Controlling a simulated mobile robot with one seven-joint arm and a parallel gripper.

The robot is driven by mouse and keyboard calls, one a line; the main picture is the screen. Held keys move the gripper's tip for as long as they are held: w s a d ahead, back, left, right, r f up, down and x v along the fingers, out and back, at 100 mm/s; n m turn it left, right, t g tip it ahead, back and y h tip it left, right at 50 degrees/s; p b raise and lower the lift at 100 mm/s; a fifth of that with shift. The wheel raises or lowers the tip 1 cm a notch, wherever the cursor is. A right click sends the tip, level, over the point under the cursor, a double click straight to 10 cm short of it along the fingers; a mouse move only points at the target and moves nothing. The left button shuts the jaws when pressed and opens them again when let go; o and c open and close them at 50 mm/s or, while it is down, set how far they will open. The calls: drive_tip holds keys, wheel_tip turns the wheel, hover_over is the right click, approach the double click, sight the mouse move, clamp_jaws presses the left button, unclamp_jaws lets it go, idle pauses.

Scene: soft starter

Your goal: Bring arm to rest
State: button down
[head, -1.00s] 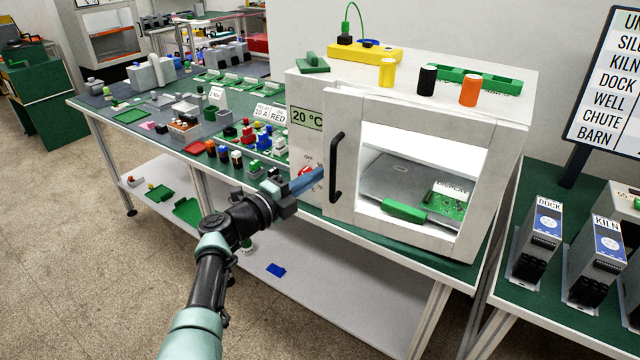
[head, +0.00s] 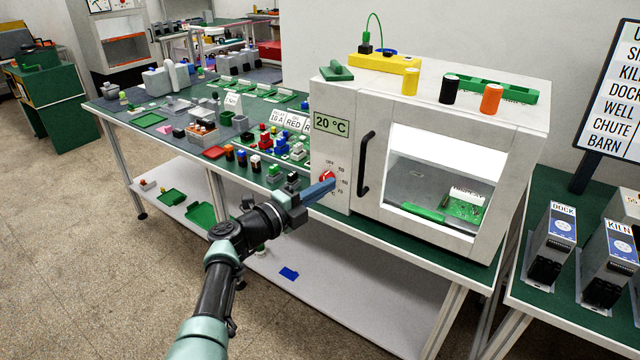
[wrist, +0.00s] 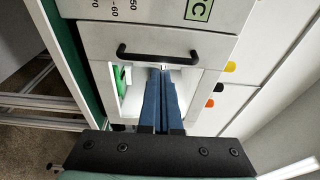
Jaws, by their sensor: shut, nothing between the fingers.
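My arm reaches in from the bottom of the head view. My gripper (head: 325,187) has blue fingers that are shut and empty, and it overlaps the lower part of the oven's red dial (head: 327,176) in that view. I cannot tell whether it touches the dial. In the wrist view the two blue fingers (wrist: 164,80) lie side by side, pointing toward the white oven door with its black handle (wrist: 171,57). The white oven (head: 345,110) stands on the bench, its door closed, with a green board (head: 462,207) visible through the window.
Several small coloured parts and trays crowd the green bench (head: 262,185) left of the oven. Yellow, black and orange spools (head: 490,99) stand on the oven top. Units labelled DOCK (head: 552,240) and KILN stand on the right table. The floor at left is clear.

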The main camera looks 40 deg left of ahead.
drive_tip(key=s+a+b, duration=0.1)
drive_tip(key=s+a, duration=0.5)
drive_tip(key=shift+a+f+b, duration=0.2)
drive_tip(key=shift+a+b, duration=0.05)
drive_tip(key=shift+b, duration=0.1)
drive_tip(key=w+d+r+n+t+y+p, duration=0.1)
drive_tip(key=w+d+r+n+t, duration=0.15)
drive_tip(key=d+r, duration=0.55)
drive_tip(key=w+d+r+n+t+p, duration=0.1)
drive_tip(key=w+d+r+t, duration=0.3)
drive_tip(key=r, duration=0.9)
drive_tip(key=w+d+r+n+t+y+p, duration=0.1)
drive_tip(key=d+r+n+t, duration=0.1)
drive_tip(key=d+r, duration=0.65)
drive_tip(key=s+d+r+n+y+p, duration=0.3)
drive_tip(key=s+d+r+n+y, duration=0.4)
drive_tip(key=s+d+r+n, duration=0.9)
drive_tip(key=s+d+r+m+h+p, duration=0.1)
drive_tip(key=s+d+r+h, duration=0.2)
drive_tip(key=s+d+h, duration=0.2)
drive_tip(key=s+t, duration=0.1)
drive_tip(key=s, duration=0.1)
drive_tip(key=shift+s+d+h, duration=0.2)
drive_tip(key=shift+s+h, duration=0.1)
drive_tip(key=shift+h, duration=0.1)
drive_tip(key=shift+r+m, duration=0.1)
drive_tip(key=shift+m, duration=0.15)
